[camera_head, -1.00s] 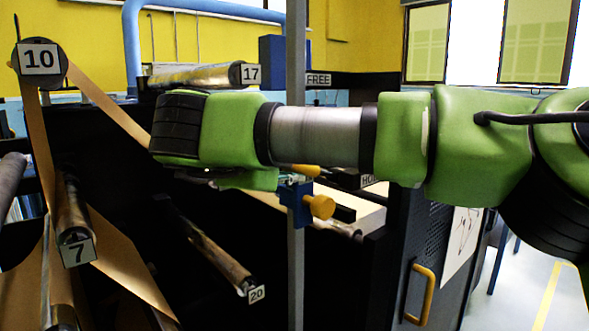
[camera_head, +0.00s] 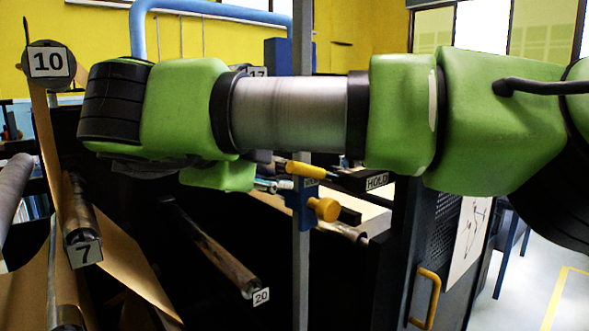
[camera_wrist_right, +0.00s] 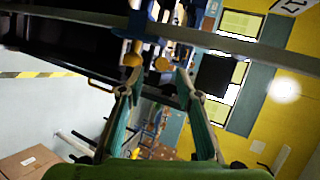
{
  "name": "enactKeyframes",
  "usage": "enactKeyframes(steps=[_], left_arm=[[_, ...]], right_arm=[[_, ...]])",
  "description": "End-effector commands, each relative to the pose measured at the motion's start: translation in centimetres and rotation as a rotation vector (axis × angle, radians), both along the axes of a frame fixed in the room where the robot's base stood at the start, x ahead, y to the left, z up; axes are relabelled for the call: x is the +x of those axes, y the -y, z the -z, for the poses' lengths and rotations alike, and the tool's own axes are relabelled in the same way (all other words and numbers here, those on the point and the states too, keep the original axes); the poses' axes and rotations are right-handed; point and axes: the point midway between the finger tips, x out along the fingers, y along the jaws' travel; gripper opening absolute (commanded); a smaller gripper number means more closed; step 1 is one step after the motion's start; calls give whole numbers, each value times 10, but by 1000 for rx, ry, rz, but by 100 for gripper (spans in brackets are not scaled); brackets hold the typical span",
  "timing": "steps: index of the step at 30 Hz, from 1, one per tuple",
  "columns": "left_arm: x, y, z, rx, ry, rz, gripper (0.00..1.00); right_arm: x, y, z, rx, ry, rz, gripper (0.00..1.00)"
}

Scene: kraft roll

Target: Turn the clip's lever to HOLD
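The clip is a blue block (camera_head: 303,205) on an upright grey post (camera_head: 301,262), with a yellow lever (camera_head: 305,169) above and a round yellow knob (camera_head: 325,209) below. The lever lies nearly level. My right gripper (camera_head: 268,180) is just left of the clip, partly hidden under my arm. In the right wrist view my right gripper (camera_wrist_right: 154,82) is open, its two fingers apart with nothing between the pads. Two yellow parts (camera_wrist_right: 162,64) of the clip show just beyond the tips. My left gripper is out of view.
Rollers labelled 10 (camera_head: 48,62), 7 (camera_head: 84,253) and 20 (camera_head: 260,296) stand left and below with brown kraft paper (camera_head: 125,270) around them. A dark cabinet with a yellow handle (camera_head: 425,297) is at right. My right arm crosses the upper middle.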

Motion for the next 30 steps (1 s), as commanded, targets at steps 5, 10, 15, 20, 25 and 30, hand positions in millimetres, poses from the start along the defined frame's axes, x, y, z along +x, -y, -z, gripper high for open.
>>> enactKeyframes(steps=[5, 10, 15, 20, 25, 30], left_arm=[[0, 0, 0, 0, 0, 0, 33], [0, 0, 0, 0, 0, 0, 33], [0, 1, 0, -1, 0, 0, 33], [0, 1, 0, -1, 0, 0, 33], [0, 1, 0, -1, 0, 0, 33], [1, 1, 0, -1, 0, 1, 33]], right_arm=[[-28, -11, -12, -2, 1, -1, 32], [-41, -16, -17, -2, -2, 0, 32], [-44, -17, -18, -2, -2, 0, 32], [-43, -17, -18, -2, -2, 0, 32], [-41, -31, 6, 20, -67, -60, 32], [-55, -88, 92, 137, -323, -286, 32]])
